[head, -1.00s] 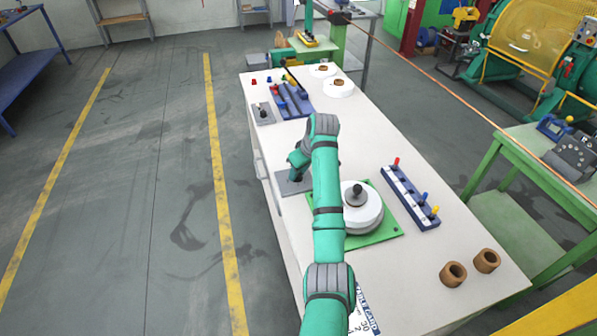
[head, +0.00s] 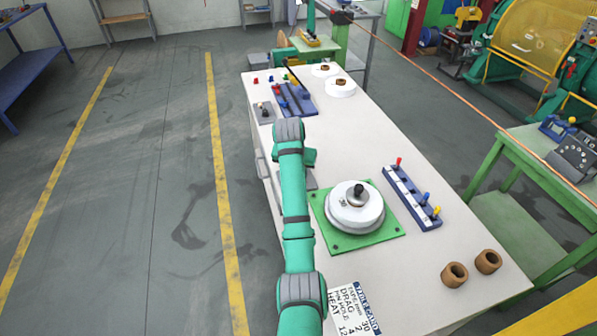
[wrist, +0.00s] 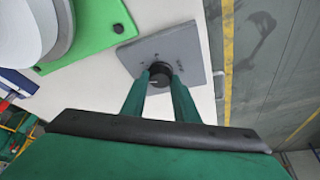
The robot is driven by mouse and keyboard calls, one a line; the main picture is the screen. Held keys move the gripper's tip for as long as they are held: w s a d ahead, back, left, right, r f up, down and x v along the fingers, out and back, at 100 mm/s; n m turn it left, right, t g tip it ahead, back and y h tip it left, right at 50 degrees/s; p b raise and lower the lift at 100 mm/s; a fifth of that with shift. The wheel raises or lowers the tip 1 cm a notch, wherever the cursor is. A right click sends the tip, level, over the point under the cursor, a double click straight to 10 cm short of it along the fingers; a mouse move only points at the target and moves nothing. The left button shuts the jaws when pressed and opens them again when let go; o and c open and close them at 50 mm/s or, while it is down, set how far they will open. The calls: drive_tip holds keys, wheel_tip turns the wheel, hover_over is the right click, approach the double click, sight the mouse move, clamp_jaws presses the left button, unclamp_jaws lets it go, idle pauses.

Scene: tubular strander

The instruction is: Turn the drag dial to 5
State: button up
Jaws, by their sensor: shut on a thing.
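The drag dial is a black round knob (wrist: 160,68) with a light pointer mark, on a grey plate (wrist: 190,50) in the wrist view. Small marks ring the knob, too small to read. My gripper (wrist: 160,79) is shut on the knob, one green finger on each side. In the head view a strip of the grey plate (head: 311,180) shows beside my arm, which hides the knob and fingertips.
A green plate (head: 325,228) with a white stacked disc (head: 362,216) stands right of my arm. A blue peg rack (head: 412,200) and two brown rings (head: 454,274) lie farther right. A printed card (head: 352,308) lies at the front; its DRAG line seems to read 2.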

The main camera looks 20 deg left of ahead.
drive_tip(key=m, duration=0.1)
drive_tip(key=m+h, duration=0.1)
drive_tip(key=m, duration=0.1)
drive_tip(key=shift+a+m, duration=0.25)
drive_tip(key=shift+m, duration=0.05)
drive_tip(key=m+g+h, duration=0.1)
drive_tip(key=m+h, duration=0.1)
drive_tip(key=m, duration=0.2)
drive_tip(key=shift+a+m, duration=0.1)
drive_tip(key=shift+m, duration=0.2)
drive_tip(key=m, duration=0.2)
drive_tip(key=m+g+h, duration=0.1)
drive_tip(key=m, duration=0.2)
drive_tip(key=shift+w+a+g, duration=0.1)
drive_tip(key=shift+w+g, duration=0.05)
drive_tip(key=shift+g, duration=0.15)
drive_tip(key=shift+w+m+g+h, duration=0.1)
drive_tip(key=shift+m+g+h, duration=0.25)
drive_tip(key=shift+m, duration=0.95)
drive_tip(key=o, duration=1)
drive_tip(key=shift+o, duration=0.2)
drive_tip(key=w+v, duration=0.1)
drive_tip(key=v, duration=0.9)
drive_tip(key=shift+s+a+r, duration=0.15)
drive_tip(key=shift+s+r, duration=0.2)
drive_tip(key=shift+s, duration=0.05)
